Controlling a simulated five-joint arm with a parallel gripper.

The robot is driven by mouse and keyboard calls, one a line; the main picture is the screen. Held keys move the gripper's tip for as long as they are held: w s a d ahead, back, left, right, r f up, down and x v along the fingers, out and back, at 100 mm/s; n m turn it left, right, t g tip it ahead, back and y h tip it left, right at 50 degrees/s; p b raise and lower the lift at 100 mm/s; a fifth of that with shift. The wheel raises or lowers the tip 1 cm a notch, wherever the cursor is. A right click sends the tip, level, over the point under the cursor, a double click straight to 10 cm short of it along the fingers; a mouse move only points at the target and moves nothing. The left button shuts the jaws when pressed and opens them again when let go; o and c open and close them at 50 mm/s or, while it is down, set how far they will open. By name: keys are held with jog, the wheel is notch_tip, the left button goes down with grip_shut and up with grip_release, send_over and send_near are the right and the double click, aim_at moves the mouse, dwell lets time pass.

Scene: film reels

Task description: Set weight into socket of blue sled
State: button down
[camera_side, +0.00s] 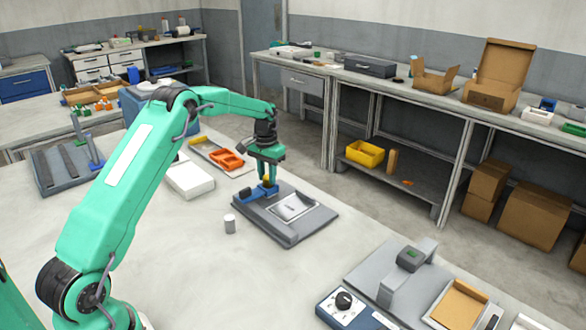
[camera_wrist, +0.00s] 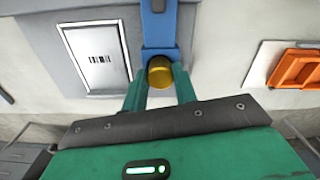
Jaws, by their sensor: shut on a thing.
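The weight, a brass-yellow cylinder (camera_wrist: 160,72), sits between the green fingers of my gripper (camera_wrist: 160,84), which is shut on it. The weight also shows as a small yellow spot in the side view (camera_side: 267,182). The blue sled (camera_wrist: 158,24) lies directly beyond the weight in the wrist view, its near end right at the weight. In the side view the sled (camera_side: 250,194) is on the left part of a grey base plate (camera_side: 282,233), below my gripper. The socket is hidden by the weight and fingers; I cannot tell whether the weight is inside it.
A white box (camera_side: 190,180) and a tray with an orange holder (camera_side: 228,160) lie behind. A grey press-like device (camera_side: 405,270) is at the front right. Bare table lies in front of the plate.

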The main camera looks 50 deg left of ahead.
aim_at(267, 177)
jog(key=shift+f, duration=0.45)
jog(key=c, duration=1.4)
grip_release()
jog(key=shift+r, duration=0.15)
jog(key=shift+r, duration=5.35)
